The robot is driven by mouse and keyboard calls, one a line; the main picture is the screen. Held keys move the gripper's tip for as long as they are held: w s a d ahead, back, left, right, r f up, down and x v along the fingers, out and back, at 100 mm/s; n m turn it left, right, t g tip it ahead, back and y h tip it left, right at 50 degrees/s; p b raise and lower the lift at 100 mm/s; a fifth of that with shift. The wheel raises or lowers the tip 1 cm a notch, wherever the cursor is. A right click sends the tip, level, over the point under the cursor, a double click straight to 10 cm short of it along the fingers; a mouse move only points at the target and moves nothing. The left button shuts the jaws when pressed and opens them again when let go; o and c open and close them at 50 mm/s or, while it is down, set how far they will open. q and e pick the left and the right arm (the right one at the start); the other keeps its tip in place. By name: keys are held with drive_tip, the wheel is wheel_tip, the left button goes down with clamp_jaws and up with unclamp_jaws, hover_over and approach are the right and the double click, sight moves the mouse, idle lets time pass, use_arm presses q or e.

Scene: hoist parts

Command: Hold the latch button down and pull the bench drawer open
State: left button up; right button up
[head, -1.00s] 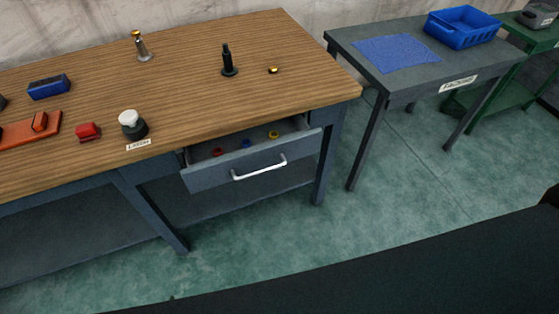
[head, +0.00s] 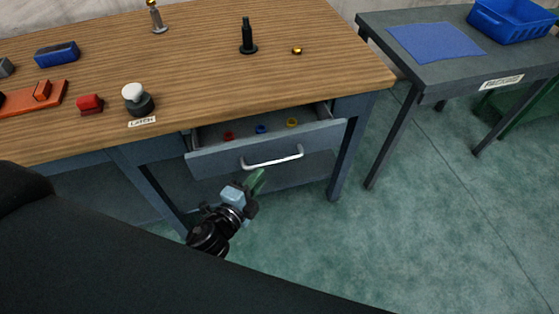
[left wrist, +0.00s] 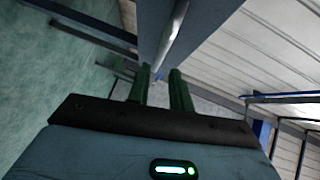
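The bench drawer (head: 220,162) stands partly open under the wooden bench top. Its pale handle (head: 272,162) is on the front, and the handle also shows in the left wrist view (left wrist: 173,38). The latch button (head: 134,95) has a white cap on a dark base, beside a "LATCH" label on the bench. Nothing touches the button. My left gripper (head: 257,180) is just below and in front of the handle. In the left wrist view its green fingers (left wrist: 160,75) are apart, with the handle just beyond the gap; contact cannot be told. My right gripper is not in view.
Small red, blue and yellow parts (head: 262,129) lie in the drawer. A grey table (head: 440,75) is to the right; floor between is clear.

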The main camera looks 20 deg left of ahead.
sight(272, 161)
use_arm(q)
drive_tip(key=shift+x, duration=3.85)
clamp_jaws()
